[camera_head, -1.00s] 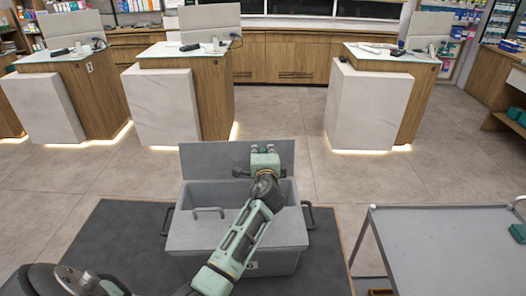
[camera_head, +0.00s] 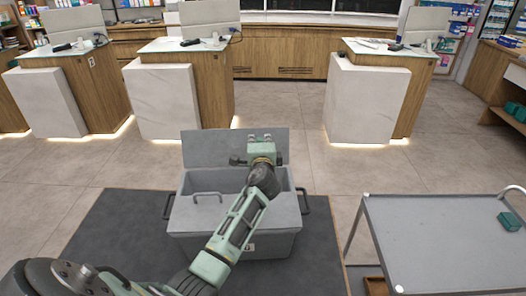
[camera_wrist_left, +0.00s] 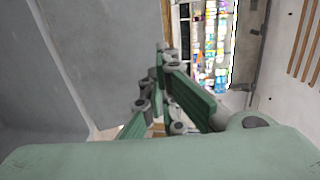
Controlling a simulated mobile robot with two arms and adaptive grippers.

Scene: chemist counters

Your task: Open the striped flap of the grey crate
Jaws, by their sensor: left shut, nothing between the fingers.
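The grey crate (camera_head: 280,222) stands on a dark mat, with a dark handle at each end. Its rear flap (camera_head: 205,148) is raised roughly upright, and the opening shows behind a near panel (camera_head: 190,217) with a grey handle (camera_head: 208,197). I cannot make out stripes on either panel. My left gripper (camera_head: 260,137) is at the right part of the raised flap, in front of it; contact cannot be told. In the left wrist view its green fingers (camera_wrist_left: 165,85) are shut and empty, beside a large grey surface (camera_wrist_left: 110,50). My right gripper is not in view.
A grey cart (camera_head: 440,240) with a small green box (camera_head: 511,221) stands to the right. Wood and white counters (camera_head: 370,100) stand behind, with open tiled floor between. The dark mat (camera_head: 110,230) is clear to the left of the crate.

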